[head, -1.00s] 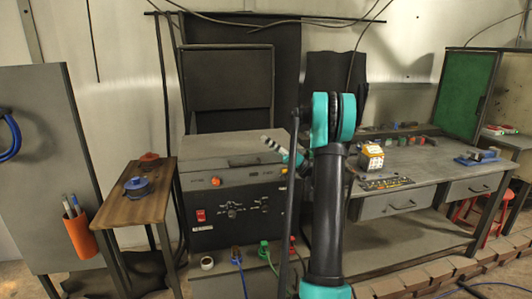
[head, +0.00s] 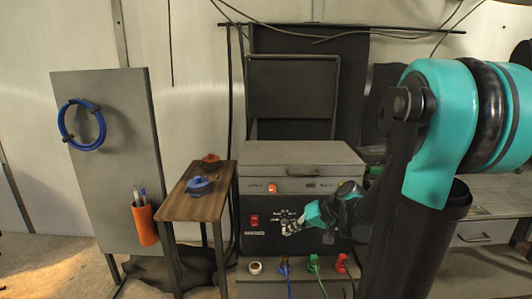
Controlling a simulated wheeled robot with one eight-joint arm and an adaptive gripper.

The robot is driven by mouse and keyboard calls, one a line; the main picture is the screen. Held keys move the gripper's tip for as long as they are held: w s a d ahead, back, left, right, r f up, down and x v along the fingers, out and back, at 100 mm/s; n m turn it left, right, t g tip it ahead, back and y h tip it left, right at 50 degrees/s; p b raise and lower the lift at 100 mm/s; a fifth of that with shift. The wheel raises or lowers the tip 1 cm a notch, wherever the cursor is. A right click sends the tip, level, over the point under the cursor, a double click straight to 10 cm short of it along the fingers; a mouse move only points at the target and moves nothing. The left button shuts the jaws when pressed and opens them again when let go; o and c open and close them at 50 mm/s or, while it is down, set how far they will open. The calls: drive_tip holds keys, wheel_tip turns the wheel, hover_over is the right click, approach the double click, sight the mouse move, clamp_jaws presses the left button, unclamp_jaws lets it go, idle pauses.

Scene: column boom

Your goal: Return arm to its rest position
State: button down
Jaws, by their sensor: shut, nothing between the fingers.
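My arm fills the right side of the head view, with a large teal joint and dark links. My gripper (head: 292,228) is at the end of the arm, beside a small teal wrist part, pointing left and somewhat down. It shows small in front of the dark front panel of the grey machine (head: 300,180). Its fingers look closed and hold nothing that I can see. Whether it touches the panel cannot be told from this view.
A small wooden table (head: 190,207) with blue (head: 200,186) and red (head: 210,160) parts stands left of the machine. A grey board (head: 112,150) carries a blue ring (head: 64,125) and an orange holder (head: 144,224). A workbench (head: 490,198) is partly hidden behind my arm.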

drive_tip(key=s+d+f+m+h, duration=0.1)
drive_tip(key=s+d+f+h, duration=0.7)
drive_tip(key=s+d, duration=0.3)
drive_tip(key=s, duration=0.2)
drive_tip(key=shift+s+f, duration=0.2)
drive_tip(key=shift+s, duration=0.1)
